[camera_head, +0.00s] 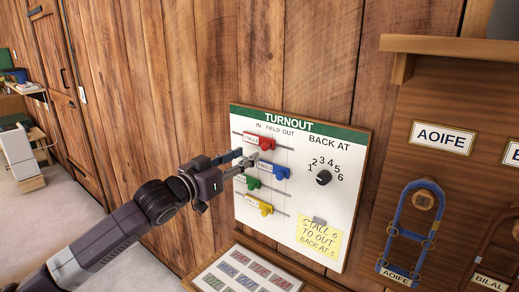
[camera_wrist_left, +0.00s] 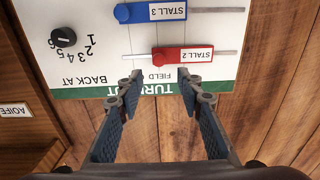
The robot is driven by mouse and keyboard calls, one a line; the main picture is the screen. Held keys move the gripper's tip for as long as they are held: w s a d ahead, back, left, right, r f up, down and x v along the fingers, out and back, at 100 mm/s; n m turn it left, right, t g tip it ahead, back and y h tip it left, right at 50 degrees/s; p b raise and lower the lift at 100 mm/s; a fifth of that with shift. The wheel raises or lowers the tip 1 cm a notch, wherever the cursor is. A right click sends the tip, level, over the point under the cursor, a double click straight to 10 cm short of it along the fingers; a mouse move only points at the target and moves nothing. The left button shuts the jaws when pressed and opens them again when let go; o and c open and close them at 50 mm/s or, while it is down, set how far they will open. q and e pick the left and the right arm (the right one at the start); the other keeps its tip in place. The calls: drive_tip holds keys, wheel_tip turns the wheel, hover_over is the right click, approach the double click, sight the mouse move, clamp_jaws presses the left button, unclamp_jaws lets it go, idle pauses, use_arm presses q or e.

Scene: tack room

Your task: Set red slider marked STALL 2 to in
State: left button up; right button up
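The red slider (camera_head: 252,138) marked STALL 2 sits on the top rail of the white TURNOUT board (camera_head: 342,195). In the left wrist view, which is upside down, the red slider (camera_wrist_left: 187,55) has its knob end roughly in line with the FIELD label; the IN and OUT labels are hidden there. My left gripper (camera_head: 245,161) is in front of the board, just below the red slider in the head view. In the wrist view my left gripper (camera_wrist_left: 161,78) is open and empty, its fingertips apart near the slider. My right gripper is not in view.
Blue (camera_head: 272,170), green (camera_head: 248,181) and yellow (camera_head: 258,204) sliders sit on lower rails. A black BACK AT dial (camera_head: 323,177) and a yellow note (camera_head: 319,241) are on the board's right side. A tray of magnets (camera_head: 247,273) lies below. A bridle board (camera_head: 450,180) is at right.

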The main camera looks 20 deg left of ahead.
sight(264, 147)
use_arm(q)
drive_tip(key=p+x, duration=0.2)
drive_tip(key=x, duration=0.4)
drive_tip(key=shift+d, duration=0.1)
drive_tip(key=shift+w+d+f, duration=0.1)
drive_tip(key=shift+w+d, duration=0.1)
drive_tip(key=shift+w, duration=0.4)
clamp_jaws()
